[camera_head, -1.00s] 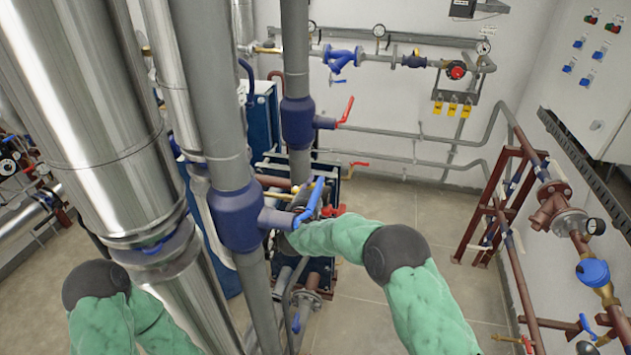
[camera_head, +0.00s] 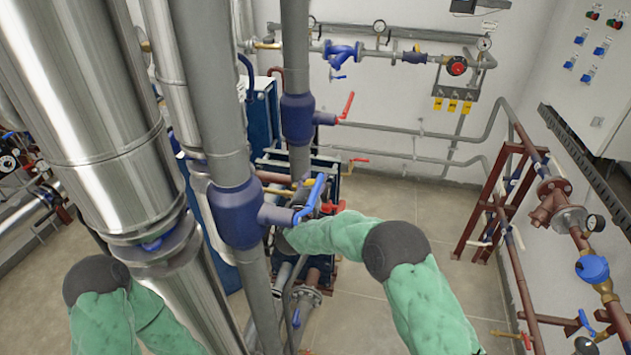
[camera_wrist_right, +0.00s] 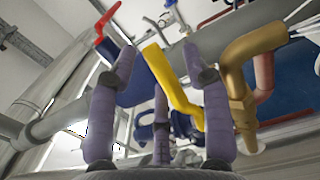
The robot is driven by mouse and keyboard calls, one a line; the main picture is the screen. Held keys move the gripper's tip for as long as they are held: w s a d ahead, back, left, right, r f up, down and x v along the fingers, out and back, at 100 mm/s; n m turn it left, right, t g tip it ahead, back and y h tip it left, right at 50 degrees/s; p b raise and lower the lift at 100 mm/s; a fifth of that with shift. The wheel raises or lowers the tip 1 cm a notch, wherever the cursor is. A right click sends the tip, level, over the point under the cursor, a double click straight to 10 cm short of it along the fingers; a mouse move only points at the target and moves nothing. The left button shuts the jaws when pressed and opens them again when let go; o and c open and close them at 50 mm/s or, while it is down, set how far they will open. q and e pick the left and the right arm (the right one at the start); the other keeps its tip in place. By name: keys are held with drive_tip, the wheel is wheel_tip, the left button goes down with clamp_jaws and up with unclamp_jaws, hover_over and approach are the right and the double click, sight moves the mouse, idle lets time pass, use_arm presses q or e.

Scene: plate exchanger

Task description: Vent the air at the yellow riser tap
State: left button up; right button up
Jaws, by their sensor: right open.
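In the right wrist view, the yellow tap lever (camera_wrist_right: 174,88) stands tilted between the two purple-grey fingers of my right gripper (camera_wrist_right: 157,62). The fingers are spread apart, with the lever in the gap; whether either finger touches it I cannot tell. A brass elbow (camera_wrist_right: 246,75) is just right of the right finger. In the head view my right gripper (camera_head: 284,241) is a small dark shape, partly hidden by the pipework and blue valve. I cannot make out the yellow lever surely there. My left arm shows at the lower left, but its gripper is hidden.
A red lever (camera_wrist_right: 106,27) shows near the left finger. In the head view, a blue-handled valve (camera_head: 310,198) on a grey riser is close to my right forearm. A large metal-clad pipe (camera_head: 95,130) fills the left. Floor (camera_head: 370,310) is clear right of the exchanger.

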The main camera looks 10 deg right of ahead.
drive_tip(key=v, duration=1.1)
